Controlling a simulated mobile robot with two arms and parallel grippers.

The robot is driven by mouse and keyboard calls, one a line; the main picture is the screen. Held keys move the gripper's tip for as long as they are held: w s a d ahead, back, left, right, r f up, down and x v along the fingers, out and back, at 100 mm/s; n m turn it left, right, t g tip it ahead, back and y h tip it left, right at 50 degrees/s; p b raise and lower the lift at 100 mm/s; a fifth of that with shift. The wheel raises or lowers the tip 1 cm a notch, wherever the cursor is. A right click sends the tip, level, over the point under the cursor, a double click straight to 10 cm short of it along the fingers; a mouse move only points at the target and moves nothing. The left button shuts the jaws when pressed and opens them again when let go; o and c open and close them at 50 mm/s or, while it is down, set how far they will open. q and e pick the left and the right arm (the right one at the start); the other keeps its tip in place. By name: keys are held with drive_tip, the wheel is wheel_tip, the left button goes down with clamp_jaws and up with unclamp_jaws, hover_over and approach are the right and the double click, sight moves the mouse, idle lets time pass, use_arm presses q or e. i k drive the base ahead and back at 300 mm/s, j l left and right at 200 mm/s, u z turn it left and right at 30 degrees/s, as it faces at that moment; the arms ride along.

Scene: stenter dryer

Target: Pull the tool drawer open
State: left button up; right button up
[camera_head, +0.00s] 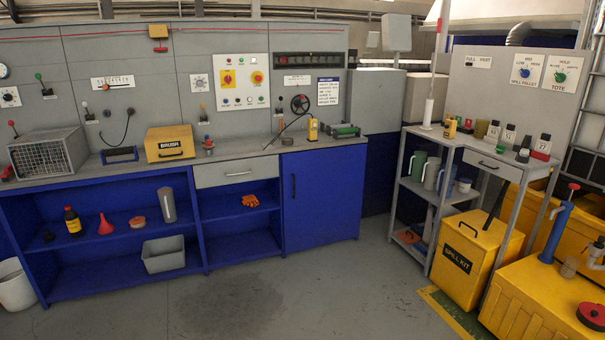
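A light grey drawer (236,171) with a silver bar handle (238,174) sits under the top of the long blue bench, left of the blue cupboard door. Its front looks flush with the bench, so it appears shut. A second, smaller grey drawer (492,164) with a dark handle is under the top of the grey side table at the right. It also appears shut. No label on either drawer front tells which is the tool drawer. Neither of my grippers shows in this view.
The bench top (240,152) holds a wire-fronted box (47,155) and a yellow case (170,143). A blue door (322,200) is right of the drawer. A yellow spill kit bin (476,258) stands at the right. The grey floor (300,295) before the bench is clear.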

sight(217, 173)
drive_tip(key=i, duration=2.6)
